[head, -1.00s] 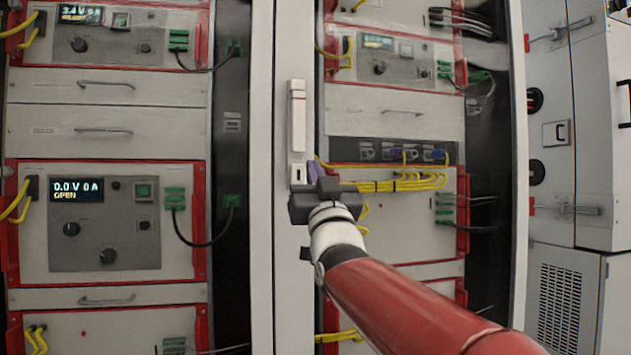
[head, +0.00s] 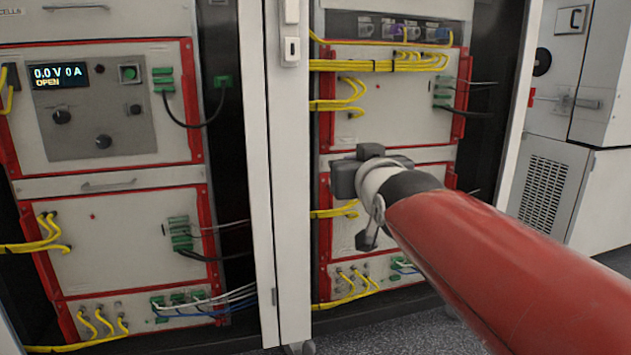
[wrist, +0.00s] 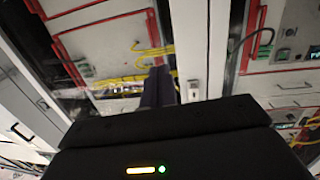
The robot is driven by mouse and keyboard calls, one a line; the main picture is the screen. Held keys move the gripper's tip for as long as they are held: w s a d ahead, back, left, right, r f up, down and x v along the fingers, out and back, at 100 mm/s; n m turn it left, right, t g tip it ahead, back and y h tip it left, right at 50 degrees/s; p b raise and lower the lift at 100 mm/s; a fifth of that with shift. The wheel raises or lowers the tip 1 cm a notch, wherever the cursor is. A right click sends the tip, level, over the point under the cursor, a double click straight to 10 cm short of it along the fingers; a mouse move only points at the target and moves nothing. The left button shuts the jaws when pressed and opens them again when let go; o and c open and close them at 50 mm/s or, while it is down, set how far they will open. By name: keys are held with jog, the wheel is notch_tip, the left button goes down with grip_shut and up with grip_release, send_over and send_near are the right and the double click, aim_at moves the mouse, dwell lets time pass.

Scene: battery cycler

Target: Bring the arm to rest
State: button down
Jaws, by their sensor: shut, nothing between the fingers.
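My gripper (head: 344,178) is in the head view at the end of my red arm, in front of the lower part of the right-hand rack. It stands apart from the panels as far as I can see. The dark fingers (wrist: 158,88) show in the wrist view, together with nothing held. My wrist hides part of the rack's lower red-framed module.
The left rack (head: 95,185) holds red-framed modules and a lit display (head: 58,77) reading 0.0 V 0 A, OPEN. A pale post (head: 283,175) stands between the racks. Yellow cables (head: 385,65) cross the right rack. Grey floor (head: 400,325) shows below.

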jog(key=s+d+f+m+g+h, duration=0.1)
jog(key=s+d+f+g, duration=0.25)
jog(key=s+f, duration=0.5)
jog(key=s+d+f+m+g+h, duration=0.1)
jog(key=s+d+f+g, duration=0.25)
jog(key=s+f, duration=0.5)
jog(key=s+d+f+g+h, duration=0.1)
jog(key=s+d+f+g, duration=0.1)
jog(key=s+f+g, duration=0.5)
notch_tip(320, 180, up, 10)
jog(key=t+p, duration=0.2)
jog(key=p, duration=1.1)
jog(key=shift+s+t+p, duration=0.25)
jog(key=shift+t+p, duration=0.05)
jog(key=shift+r, duration=0.1)
